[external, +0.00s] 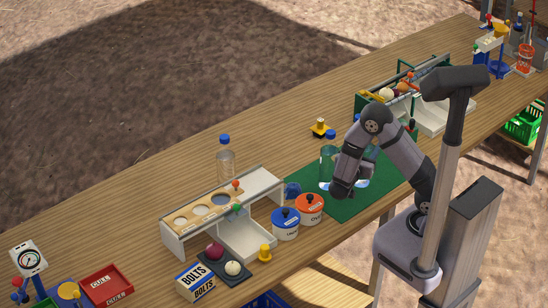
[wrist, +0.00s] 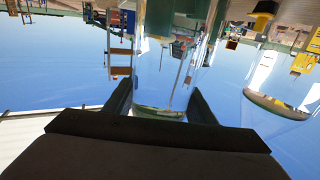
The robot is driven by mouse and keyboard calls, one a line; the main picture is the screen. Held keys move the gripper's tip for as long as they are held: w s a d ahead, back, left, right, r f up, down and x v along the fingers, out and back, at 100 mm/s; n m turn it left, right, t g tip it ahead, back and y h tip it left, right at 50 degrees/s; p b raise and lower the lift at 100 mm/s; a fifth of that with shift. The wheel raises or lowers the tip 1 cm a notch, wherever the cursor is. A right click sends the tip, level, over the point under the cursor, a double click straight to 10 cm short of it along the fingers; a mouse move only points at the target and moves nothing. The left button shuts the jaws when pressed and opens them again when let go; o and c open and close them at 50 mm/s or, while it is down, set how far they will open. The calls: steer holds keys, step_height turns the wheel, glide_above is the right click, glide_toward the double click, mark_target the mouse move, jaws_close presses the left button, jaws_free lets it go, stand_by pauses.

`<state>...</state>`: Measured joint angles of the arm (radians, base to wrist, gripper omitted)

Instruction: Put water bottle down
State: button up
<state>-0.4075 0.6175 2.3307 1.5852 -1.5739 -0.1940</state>
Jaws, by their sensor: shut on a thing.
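My gripper (external: 342,190) is low over the green mat (external: 350,208). In the wrist view my gripper (wrist: 162,105) has a finger on each side of a clear bottle (wrist: 172,70) and is shut on it. In the external view, a clear bottle with a blue cap (external: 328,165) is upright beside my gripper. Another clear bottle (external: 362,183) shows partly behind my arm. I cannot tell for sure whether the held bottle touches the mat. A third blue-capped bottle (external: 226,162) stands on the table to the left.
A white sorting stand with round holes (external: 215,205) is left of the mat. Blue (external: 286,226) and orange (external: 309,210) lidded pots stand near the mat's left edge. A green-framed rack (external: 405,92) is behind right. The table's back left is clear.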

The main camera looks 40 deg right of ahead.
steer(key=shift+f, duration=2.15)
steer(key=o, duration=1.5)
steer(key=b+v, duration=0.2)
steer(key=v, duration=1)
steer(key=shift+b, duration=0.4)
steer(key=shift+r, duration=0.1)
